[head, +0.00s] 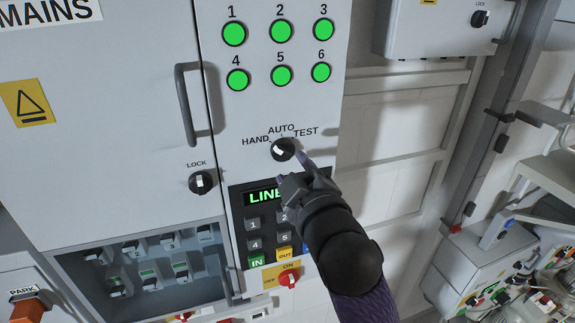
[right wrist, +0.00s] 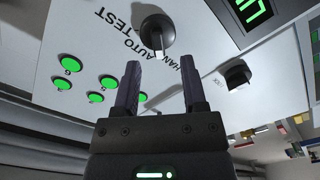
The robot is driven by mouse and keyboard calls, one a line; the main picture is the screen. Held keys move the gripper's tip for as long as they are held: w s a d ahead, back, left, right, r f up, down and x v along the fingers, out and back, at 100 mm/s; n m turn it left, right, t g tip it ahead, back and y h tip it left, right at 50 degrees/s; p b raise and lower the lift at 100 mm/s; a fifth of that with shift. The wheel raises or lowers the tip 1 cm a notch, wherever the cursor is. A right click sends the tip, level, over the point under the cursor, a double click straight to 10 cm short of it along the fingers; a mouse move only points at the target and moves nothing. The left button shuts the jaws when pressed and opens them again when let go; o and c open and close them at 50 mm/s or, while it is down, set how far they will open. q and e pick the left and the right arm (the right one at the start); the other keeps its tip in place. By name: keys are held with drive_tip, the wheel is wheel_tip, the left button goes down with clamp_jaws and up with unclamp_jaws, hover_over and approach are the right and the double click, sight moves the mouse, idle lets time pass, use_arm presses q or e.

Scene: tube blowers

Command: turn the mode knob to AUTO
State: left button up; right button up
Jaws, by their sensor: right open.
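The mode knob (head: 283,149) is a round black knob with a white mark, below the labels HAND, AUTO and TEST on the grey panel. The mark shows on the knob's left part in the head view; its exact setting is hard to tell. The knob also shows in the right wrist view (right wrist: 155,32), beyond the fingertips. My right gripper (head: 292,166) is open and empty, just below and right of the knob in the head view. In the right wrist view its two fingers (right wrist: 161,68) stand apart with a gap between them and the knob. My left gripper is not in view.
A black LOCK knob (head: 201,182) sits left of the mode knob. Green lamps (head: 281,75) are above. A keypad (head: 256,225) with a green display is below, partly behind my right arm. A door handle (head: 187,104) stands out at the left.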

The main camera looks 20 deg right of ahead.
sight(285, 155)
drive_tip(key=shift+w+r+p, duration=0.15)
drive_tip(key=shift+w+p, duration=0.15)
drive_tip(key=shift+w, duration=1.55)
clamp_jaws()
